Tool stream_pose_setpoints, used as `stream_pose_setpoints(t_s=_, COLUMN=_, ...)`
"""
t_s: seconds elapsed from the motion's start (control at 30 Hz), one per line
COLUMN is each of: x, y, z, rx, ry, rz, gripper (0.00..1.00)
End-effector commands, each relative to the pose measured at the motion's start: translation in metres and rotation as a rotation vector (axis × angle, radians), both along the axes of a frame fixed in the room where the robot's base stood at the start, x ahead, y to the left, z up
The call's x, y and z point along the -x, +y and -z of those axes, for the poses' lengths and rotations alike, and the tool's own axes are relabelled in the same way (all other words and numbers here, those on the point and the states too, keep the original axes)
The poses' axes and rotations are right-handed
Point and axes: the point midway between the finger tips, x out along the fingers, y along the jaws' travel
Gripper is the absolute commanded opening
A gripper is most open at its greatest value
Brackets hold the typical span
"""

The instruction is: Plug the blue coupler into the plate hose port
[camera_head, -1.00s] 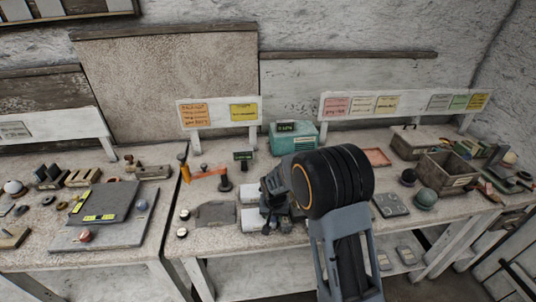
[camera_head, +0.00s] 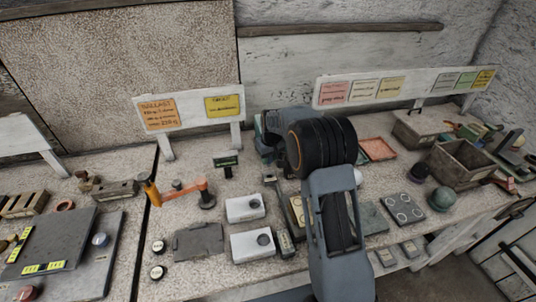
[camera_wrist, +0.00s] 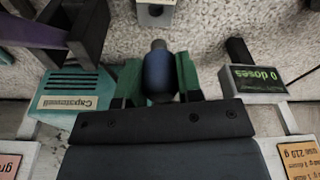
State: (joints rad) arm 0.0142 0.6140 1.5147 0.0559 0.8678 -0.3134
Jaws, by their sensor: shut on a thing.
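In the wrist view my gripper (camera_wrist: 159,82) is shut on the blue coupler (camera_wrist: 159,72), a dark blue barrel with a grey-black end, between green fingers. The coupler points away from the palm, and I see nothing touching its far end. In the head view my arm's thick black joint hides the gripper and coupler. A pale block with a round fitting (camera_wrist: 155,14) is cut off at the wrist view's top. I cannot tell which fitting is the plate hose port.
A teal box (camera_wrist: 75,90) lies left of the gripper and a "0 doses" display (camera_wrist: 255,82) right of it in the wrist view. An orange-armed stand (camera_head: 185,192), a dark flat plate (camera_head: 198,241), a ringed plate (camera_head: 403,208) and an open crate (camera_head: 458,165) stand on the bench.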

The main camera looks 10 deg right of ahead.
Motion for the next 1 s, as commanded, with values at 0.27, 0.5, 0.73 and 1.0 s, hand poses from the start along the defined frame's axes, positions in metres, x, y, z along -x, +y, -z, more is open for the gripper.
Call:
stream_pose_setpoints(t_s=0.27, x=0.0, y=-0.003, z=0.0, rx=0.0, ry=0.0, rz=0.006, gripper=0.08)
stream_pose_setpoints(t_s=0.5, x=0.002, y=-0.003, z=0.003, rx=0.0, ry=0.0, rz=0.005, gripper=0.08)
stream_pose_setpoints(t_s=0.73, x=0.002, y=-0.002, z=0.017, rx=0.0, ry=0.0, rz=0.004, gripper=0.08)
stream_pose_setpoints(t_s=1.0, x=0.002, y=-0.002, z=0.039, rx=0.001, ry=0.0, rz=0.003, gripper=0.08)
